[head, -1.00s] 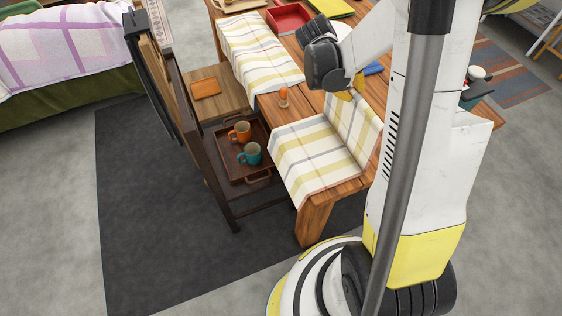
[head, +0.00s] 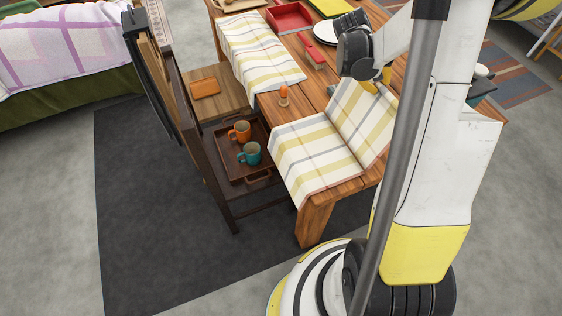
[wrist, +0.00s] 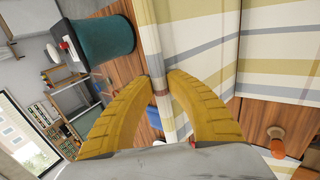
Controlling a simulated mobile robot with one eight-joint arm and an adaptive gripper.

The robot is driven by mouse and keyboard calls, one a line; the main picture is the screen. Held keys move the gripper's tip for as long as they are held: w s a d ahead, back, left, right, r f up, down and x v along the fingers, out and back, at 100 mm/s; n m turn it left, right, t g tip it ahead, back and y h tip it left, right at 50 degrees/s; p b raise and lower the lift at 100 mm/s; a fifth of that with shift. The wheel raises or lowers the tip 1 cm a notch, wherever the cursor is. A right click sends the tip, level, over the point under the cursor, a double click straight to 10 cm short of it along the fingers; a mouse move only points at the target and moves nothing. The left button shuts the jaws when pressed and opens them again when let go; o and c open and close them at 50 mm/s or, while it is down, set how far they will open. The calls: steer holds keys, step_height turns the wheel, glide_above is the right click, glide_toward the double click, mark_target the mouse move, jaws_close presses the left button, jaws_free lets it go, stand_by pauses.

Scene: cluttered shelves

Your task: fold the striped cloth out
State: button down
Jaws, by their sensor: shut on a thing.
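The striped cloth (head: 318,155), white with yellow and grey stripes, lies over the near corner of the wooden table and hangs over its front edge. A flap of it (head: 360,112) is lifted and slants up to the right, with a crease between flap and flat part. My gripper (head: 378,85) is shut on the flap's upper edge. In the wrist view, the yellow fingertips (wrist: 160,84) pinch the hem of the cloth (wrist: 200,55). The flap's far side is hidden.
Another striped cloth (head: 258,55) lies farther back on the table. An orange knobbed thing (head: 283,96) stands between the cloths. Two mugs stand in a low tray (head: 233,168).

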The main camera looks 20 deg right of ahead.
steer(key=d+f+b, duration=0.4)
steer(key=d, duration=0.4)
steer(key=shift+f, duration=0.25)
steer(key=c, duration=1.3)
jaws_free()
steer(key=shift+a, duration=0.1)
steer(key=shift+r, duration=0.15)
steer(key=p+v, duration=0.4)
steer(key=v, duration=0.2)
steer(key=shift+a+r, duration=0.25)
steer(key=shift+r, duration=0.05)
